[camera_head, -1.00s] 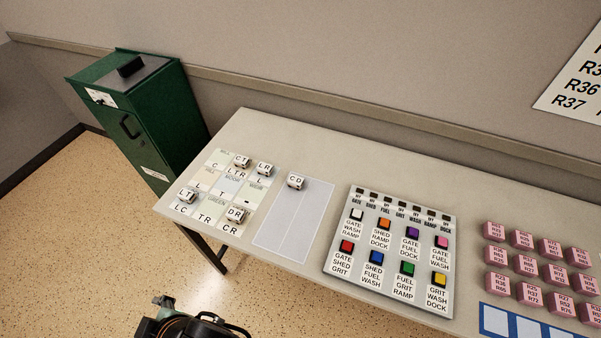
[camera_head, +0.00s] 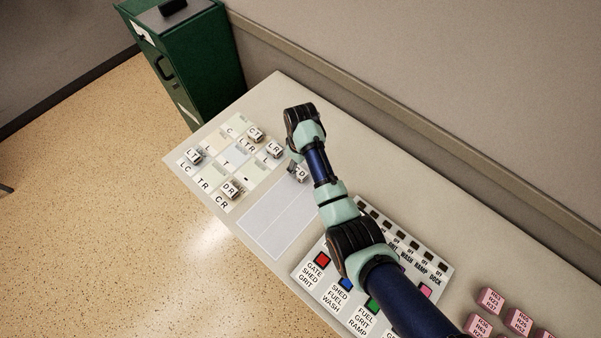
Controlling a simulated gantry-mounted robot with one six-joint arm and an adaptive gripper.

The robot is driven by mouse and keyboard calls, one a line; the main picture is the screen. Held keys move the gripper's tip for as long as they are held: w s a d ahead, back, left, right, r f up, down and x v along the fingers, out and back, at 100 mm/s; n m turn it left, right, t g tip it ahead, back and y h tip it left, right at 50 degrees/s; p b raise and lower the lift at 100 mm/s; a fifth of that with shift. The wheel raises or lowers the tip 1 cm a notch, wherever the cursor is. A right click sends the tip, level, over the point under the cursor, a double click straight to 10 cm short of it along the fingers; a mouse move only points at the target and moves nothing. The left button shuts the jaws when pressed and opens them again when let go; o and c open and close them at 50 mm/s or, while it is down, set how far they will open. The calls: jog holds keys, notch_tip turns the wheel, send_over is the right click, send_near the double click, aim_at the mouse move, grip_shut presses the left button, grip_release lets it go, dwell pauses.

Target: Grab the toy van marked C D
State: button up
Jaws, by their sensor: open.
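The toy van marked C D (camera_head: 302,175) is a small white block at the top edge of the pale blank rectangle (camera_head: 275,222) on the table. It is partly hidden by my arm, and only part of its top lettering shows. My gripper (camera_head: 293,168) points down right beside the van, on its left in the picture. The gripper is open, but its fingers are mostly hidden by my wrist. I cannot tell whether it touches the van or has a finger on each side.
Vans marked CT (camera_head: 255,134), LR (camera_head: 274,149), LT (camera_head: 194,155) and DR (camera_head: 231,189) stand on the lettered grid left of the van. A panel of coloured buttons (camera_head: 331,277) lies under my arm. Pink blocks (camera_head: 490,300) stand at lower right. A green cabinet (camera_head: 205,60) stands behind.

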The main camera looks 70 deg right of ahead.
aim_at(299, 172)
jog(key=f+b, duration=0.1)
jog(key=f, duration=0.4)
jog(key=shift+w+b, duration=0.2)
jog(key=shift+b, duration=0.2)
jog(key=shift+c, duration=0.4)
jog(key=c, duration=1.1)
notch_tip(299, 172, up, 20)
jog(key=p, duration=0.8)
